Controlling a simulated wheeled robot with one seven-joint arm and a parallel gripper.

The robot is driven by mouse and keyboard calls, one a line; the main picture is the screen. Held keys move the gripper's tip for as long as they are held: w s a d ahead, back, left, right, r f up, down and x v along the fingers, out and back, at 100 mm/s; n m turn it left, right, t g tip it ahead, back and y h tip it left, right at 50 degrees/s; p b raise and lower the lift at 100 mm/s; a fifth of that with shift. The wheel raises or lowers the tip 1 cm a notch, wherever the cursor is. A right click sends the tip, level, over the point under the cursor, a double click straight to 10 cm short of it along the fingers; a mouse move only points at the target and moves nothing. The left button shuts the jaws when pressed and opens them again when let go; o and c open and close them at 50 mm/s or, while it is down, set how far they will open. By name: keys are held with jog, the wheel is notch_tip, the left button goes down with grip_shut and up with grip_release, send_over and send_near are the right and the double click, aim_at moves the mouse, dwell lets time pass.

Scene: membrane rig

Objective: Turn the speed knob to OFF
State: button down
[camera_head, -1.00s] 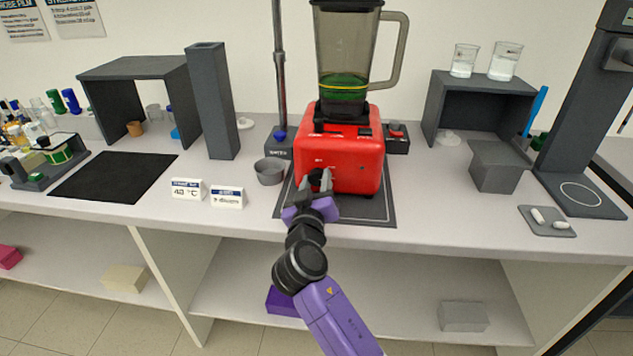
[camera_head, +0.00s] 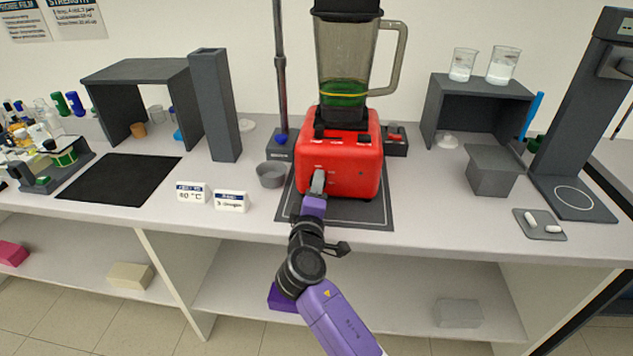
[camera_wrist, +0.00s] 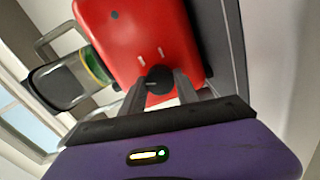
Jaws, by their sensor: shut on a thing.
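The red blender base (camera_head: 345,160) stands on a dark mat on the bench, with its jug (camera_head: 345,60) of green liquid on top. My gripper (camera_head: 318,182) is at the lower left of the base's front face. In the wrist view the black speed knob (camera_wrist: 159,79) sits between the two fingertips of my gripper (camera_wrist: 160,86), which are shut on it. The wrist view is rolled, so the base appears tilted. A light pointer line shows on the knob, and pale marks show on the red face near it. In the head view my gripper hides the knob.
A small grey bowl (camera_head: 271,175) stands just left of the base. Two label cards (camera_head: 231,201) stand further left. A tall grey column (camera_head: 215,105) is behind them. A grey box (camera_head: 492,170) stands to the right, with clear bench between.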

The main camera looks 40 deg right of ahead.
jog(key=shift+f+n+p, duration=0.1)
jog(key=shift+n+p, duration=1.05)
jog(key=shift+n, duration=1.05)
jog(key=c, duration=0.9)
grip_release()
jog(key=shift+a, duration=0.1)
jog(key=b+v, duration=0.1)
jog(key=v, duration=0.6)
jog(key=shift+s+a, duration=0.25)
jog(key=shift+a, duration=0.05)
